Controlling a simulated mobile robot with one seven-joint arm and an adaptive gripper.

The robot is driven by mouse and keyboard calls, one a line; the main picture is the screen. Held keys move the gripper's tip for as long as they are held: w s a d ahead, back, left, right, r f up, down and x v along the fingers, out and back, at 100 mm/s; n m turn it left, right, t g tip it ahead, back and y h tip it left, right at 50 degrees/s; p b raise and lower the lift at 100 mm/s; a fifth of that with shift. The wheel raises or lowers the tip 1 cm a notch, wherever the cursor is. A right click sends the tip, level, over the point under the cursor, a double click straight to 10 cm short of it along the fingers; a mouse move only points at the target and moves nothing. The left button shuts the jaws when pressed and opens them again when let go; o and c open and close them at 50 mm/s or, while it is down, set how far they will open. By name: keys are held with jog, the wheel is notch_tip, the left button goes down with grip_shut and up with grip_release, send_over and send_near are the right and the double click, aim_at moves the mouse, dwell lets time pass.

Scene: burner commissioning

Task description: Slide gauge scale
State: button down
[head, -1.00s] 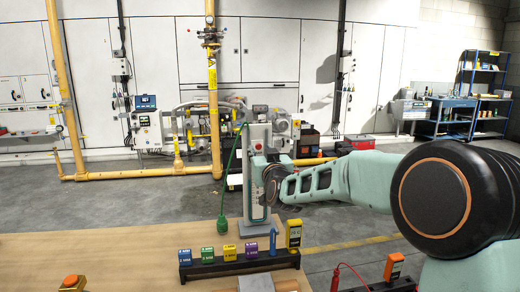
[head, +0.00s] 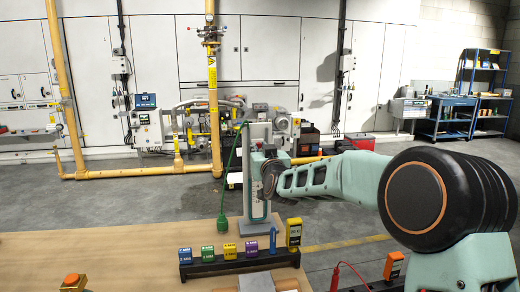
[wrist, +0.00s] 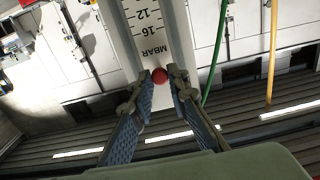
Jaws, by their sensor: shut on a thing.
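The gauge scale (wrist: 143,25), a white strip with black marks, the numbers 12 and 16 and the word MBAR, fills the top middle of the wrist view. A small red knob (wrist: 159,75) sits at its near end. My gripper (wrist: 161,84) has its two blue ribbed fingers on either side of the knob and is shut on it. In the head view, the upright gauge (head: 259,130) stands on a grey base (head: 254,227) at the bench's far edge.
A green hose (head: 231,170) hangs left of the gauge, down to a green fitting (head: 222,224). An orange button (head: 72,281) is at front left. The bench's left side is clear.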

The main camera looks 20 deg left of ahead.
jog(key=shift+r, duration=0.1)
jog(key=shift+r+b, duration=0.3)
jog(key=shift+r, duration=0.25)
jog(key=c, duration=1.8)
grip_release()
jog(key=shift+c, duration=0.2)
jog(key=shift+s, duration=0.15)
jog(key=v, duration=1.1)
jog(key=shift+s+d, duration=0.25)
jog(key=shift+s, duration=0.1)
